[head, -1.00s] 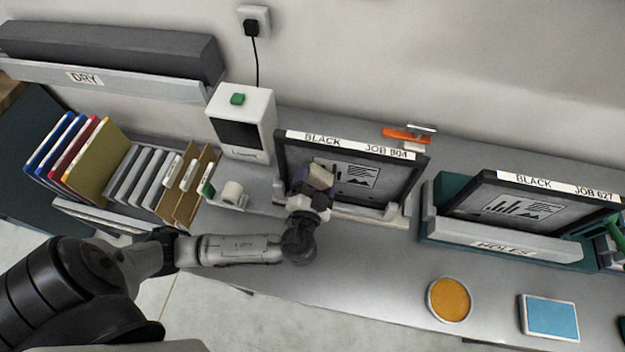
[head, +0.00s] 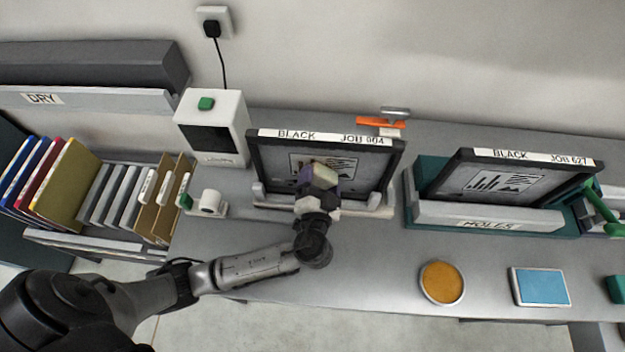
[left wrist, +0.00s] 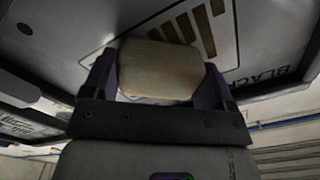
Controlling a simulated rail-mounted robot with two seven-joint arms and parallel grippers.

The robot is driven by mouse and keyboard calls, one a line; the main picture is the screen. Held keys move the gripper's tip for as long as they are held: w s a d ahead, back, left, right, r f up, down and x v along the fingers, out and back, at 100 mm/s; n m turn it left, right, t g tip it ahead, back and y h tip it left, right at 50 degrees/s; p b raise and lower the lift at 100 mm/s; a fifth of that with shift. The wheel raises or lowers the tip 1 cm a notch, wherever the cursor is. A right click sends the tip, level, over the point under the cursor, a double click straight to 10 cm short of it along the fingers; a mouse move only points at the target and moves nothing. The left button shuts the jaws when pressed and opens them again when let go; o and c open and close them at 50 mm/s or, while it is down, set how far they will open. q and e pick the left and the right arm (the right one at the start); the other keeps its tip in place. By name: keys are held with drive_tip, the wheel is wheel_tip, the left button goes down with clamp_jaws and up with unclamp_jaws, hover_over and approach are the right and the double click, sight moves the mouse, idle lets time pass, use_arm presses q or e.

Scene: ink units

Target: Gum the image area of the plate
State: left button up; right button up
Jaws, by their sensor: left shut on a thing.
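My left gripper (head: 317,186) is in front of that plate, shut on a cream sponge (head: 322,174). In the left wrist view the sponge (left wrist: 158,70) sits between the purple fingers, over or against the plate (left wrist: 215,35) beside dark printed bars; I cannot tell whether it touches. A second plate (head: 510,181), marked BLACK JOB 627, leans in a holder to the right. My right gripper is not in view.
A round orange-filled dish (head: 442,282) and a blue pad (head: 541,287) lie at the front right. A white box with a green button (head: 212,128) stands left of the plate. Folders (head: 66,178) fill a rack at far left. The bench front between is clear.

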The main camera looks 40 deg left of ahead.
sight(336, 184)
use_arm(q)
drive_tip(key=shift+w+d+b, duration=0.35)
drive_tip(key=shift+w+d, duration=0.1)
drive_tip(key=shift+d, duration=0.2)
drive_tip(key=shift+w+d+b, duration=0.2)
drive_tip(key=shift+w+d, duration=0.1)
drive_tip(key=shift+d, duration=0.2)
drive_tip(key=shift+w+d+b, duration=0.15)
drive_tip(key=shift+w+d, duration=0.1)
drive_tip(key=shift+d, duration=0.2)
drive_tip(key=shift+w+d, duration=0.2)
drive_tip(key=shift+d, duration=0.1)
drive_tip(key=shift+w+d+b, duration=0.75)
drive_tip(key=shift+d, duration=0.35)
drive_tip(key=shift+s, duration=0.1)
